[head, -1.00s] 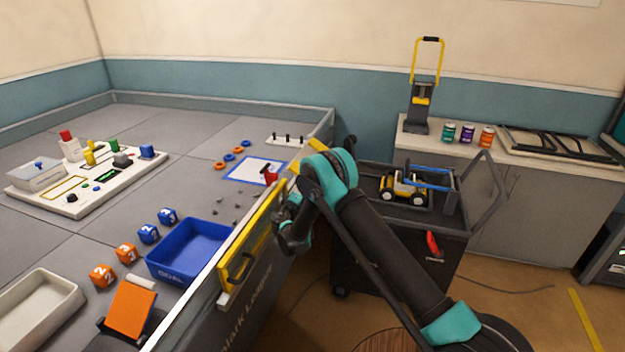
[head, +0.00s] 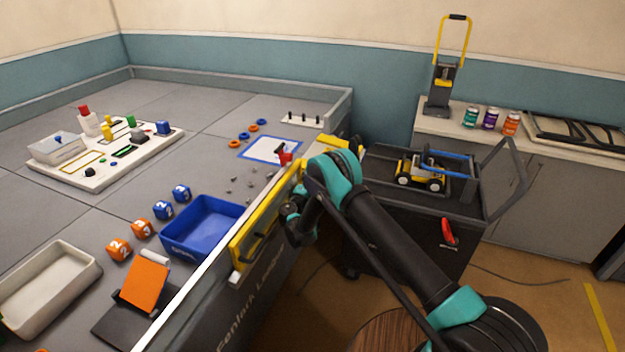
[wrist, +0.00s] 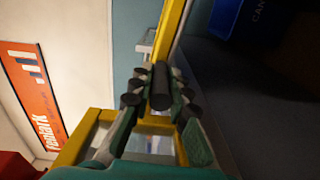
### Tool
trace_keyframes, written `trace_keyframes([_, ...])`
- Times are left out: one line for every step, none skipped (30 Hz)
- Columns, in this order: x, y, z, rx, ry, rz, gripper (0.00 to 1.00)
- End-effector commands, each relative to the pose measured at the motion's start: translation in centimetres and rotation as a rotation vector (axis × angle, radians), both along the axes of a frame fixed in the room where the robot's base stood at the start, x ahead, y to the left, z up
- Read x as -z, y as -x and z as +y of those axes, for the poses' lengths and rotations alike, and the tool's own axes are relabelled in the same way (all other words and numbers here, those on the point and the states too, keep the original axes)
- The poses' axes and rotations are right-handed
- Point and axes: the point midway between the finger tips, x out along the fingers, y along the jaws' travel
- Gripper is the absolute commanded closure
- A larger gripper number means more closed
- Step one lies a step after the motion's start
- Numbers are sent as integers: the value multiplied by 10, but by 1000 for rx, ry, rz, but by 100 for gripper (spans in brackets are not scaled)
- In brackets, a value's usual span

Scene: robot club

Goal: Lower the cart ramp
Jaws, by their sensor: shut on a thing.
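A yellow panel (head: 268,218) with a black handle stands upright on the outer side of the grey play table; it looks like the ramp. My gripper (head: 290,224) is beside the panel's outer face, its fingers largely hidden by my own arm in the head view. In the wrist view my gripper (wrist: 160,87) is shut on a short black bar (wrist: 160,97), which looks like that handle. Yellow frame parts (wrist: 92,135) surround it. A black wheeled cart (head: 405,232) with a red lever (head: 448,231) and a toy vehicle (head: 420,176) on top stands to the right.
A blue tray (head: 205,225), an orange wedge (head: 146,285) and numbered cubes sit on the table near the panel. A counter (head: 560,160) with jars runs along the back wall. Floor shows between table and cart, with a cable on it.

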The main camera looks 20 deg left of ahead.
Motion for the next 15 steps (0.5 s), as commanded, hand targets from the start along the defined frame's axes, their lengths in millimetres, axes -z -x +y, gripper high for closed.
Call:
trace_keyframes([0,0,0,0,-1,0,100])
trace_keyframes([0,0,0,0,-1,0,100])
trace_keyframes([0,0,0,0,-1,0,100])
trace_keyframes([0,0,0,0,-1,0,100])
trace_keyframes([0,0,0,0,-1,0,100])
trace_keyframes([0,0,0,0,-1,0,100])
trace_keyframes([0,0,0,0,-1,0,100])
trace_keyframes([0,0,0,0,-1,0,80])
trace_keyframes([0,0,0,0,-1,0,75])
trace_keyframes([0,0,0,0,-1,0,71])
trace_keyframes([0,0,0,0,-1,0,68])
trace_keyframes([0,0,0,0,-1,0,63])
trace_keyframes([0,0,0,0,-1,0,62])
trace_keyframes([0,0,0,0,-1,0,62])
trace_keyframes([0,0,0,0,0,0,62])
